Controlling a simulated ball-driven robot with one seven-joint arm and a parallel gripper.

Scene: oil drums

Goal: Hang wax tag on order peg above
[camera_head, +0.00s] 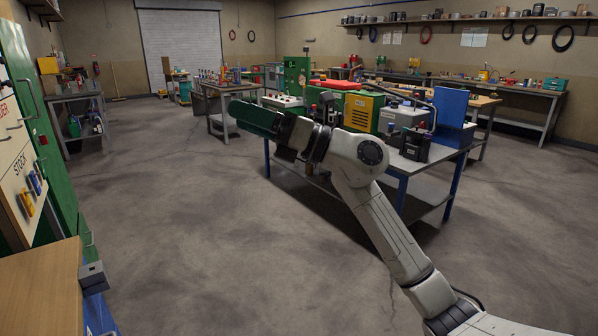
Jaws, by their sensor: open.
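A pale board (15,165) hangs at the left edge on a green cabinet. It has a "STOCK" label, and above it a partly cut-off red label ending in "DER". Small yellow tags (27,203) and blue tags (37,183) hang on the board near "STOCK". Which one is the wax tag I cannot tell. The order peg is not clearly visible at the cut-off upper part. My gripper (238,113) is dark green, points left in mid-air near the picture's middle, and is open. It is well apart from the board. Nothing is seen in it, though its fingers are hard to make out.
A wooden-topped surface (40,305) stands at bottom left, below the board. A blue-legged table (400,188) with machines is behind my arm. A shelf (75,95) stands at far left. The floor (190,220) between the board and my arm is clear.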

